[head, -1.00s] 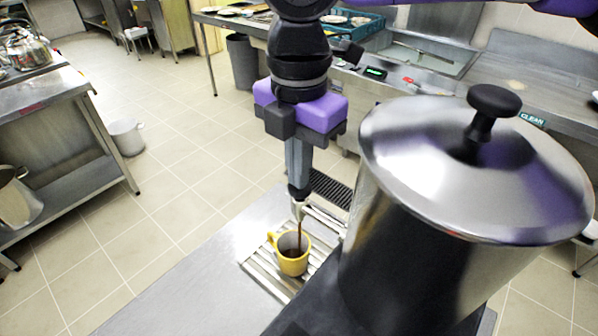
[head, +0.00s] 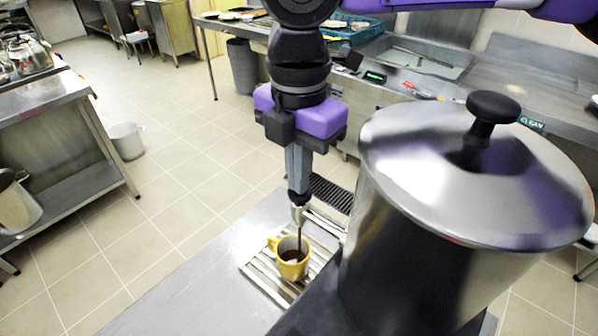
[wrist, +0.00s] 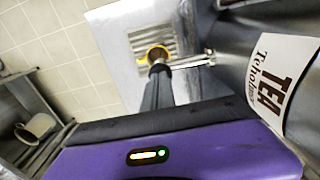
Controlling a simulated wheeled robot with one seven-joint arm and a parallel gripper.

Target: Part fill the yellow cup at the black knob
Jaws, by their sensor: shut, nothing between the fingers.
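The yellow cup (head: 281,262) stands upright on a slatted metal drip grate, handle to the left, with dark brown liquid inside. A thin brown stream (head: 299,240) falls into it from the silver tap (head: 299,214). My gripper (head: 298,194) is shut and empty, pointing down at the top of the tap, directly above the cup. The black knob is mostly hidden by the fingertips, so contact is unclear. In the wrist view, the fingers (wrist: 158,72) cover part of the cup (wrist: 151,56), beside the silver tap pipe (wrist: 190,62).
A large steel urn (head: 400,255) with a lid and a black lid knob (head: 493,106) stands close on the right; its TEA label (wrist: 284,85) shows in the wrist view. The steel counter (head: 190,290) left of the grate (head: 262,272) is clear.

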